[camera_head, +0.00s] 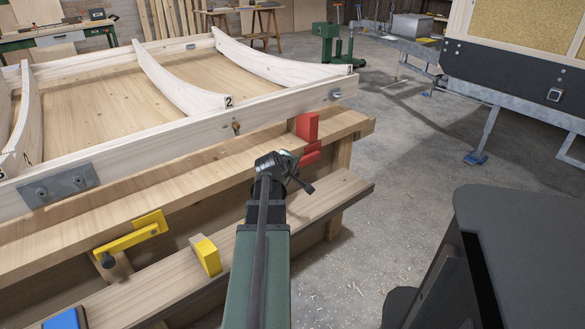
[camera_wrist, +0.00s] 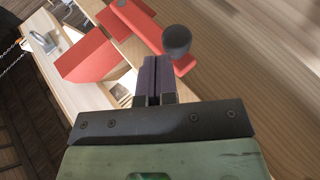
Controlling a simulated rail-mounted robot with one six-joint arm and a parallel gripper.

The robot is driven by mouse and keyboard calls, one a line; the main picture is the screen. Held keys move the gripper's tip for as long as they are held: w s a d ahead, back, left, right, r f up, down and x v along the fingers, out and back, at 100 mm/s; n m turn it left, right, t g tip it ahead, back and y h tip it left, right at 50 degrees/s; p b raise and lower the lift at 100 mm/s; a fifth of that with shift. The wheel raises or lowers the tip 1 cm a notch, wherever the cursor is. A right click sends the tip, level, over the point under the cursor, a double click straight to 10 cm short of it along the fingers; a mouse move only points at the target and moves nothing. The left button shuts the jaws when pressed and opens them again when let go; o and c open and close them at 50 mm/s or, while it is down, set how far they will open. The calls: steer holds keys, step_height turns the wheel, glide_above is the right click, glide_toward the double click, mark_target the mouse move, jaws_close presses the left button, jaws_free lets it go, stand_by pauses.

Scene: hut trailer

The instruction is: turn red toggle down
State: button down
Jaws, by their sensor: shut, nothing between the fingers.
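The red toggle (camera_head: 312,153) is on the front edge of the wooden bench, to the right of the yellow one, below an upright red block (camera_head: 306,126). In the wrist view the red toggle (camera_wrist: 130,18) runs diagonally from upper left to a round dark knob (camera_wrist: 177,40). The red block (camera_wrist: 88,56) shows to its left. My gripper (camera_head: 296,170) is in front of the toggle and partly hides it. In the wrist view my gripper (camera_wrist: 152,62) has its fingers together and empty, just left of the knob. I cannot tell whether they touch it.
A yellow toggle (camera_head: 128,241) and a yellow block (camera_head: 207,255) are at the bench's left. A lower plank (camera_head: 335,196) runs beneath my gripper. A wooden frame (camera_head: 200,125) with curved ribs lies on top.

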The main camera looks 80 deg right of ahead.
steer(key=p+v, duration=0.4)
steer(key=v, duration=0.7)
steer(key=shift+w+a+p, duration=0.2)
steer(key=shift+a+p, duration=0.15)
steer(key=shift+p, duration=0.05)
steer(key=shift+r, duration=0.1)
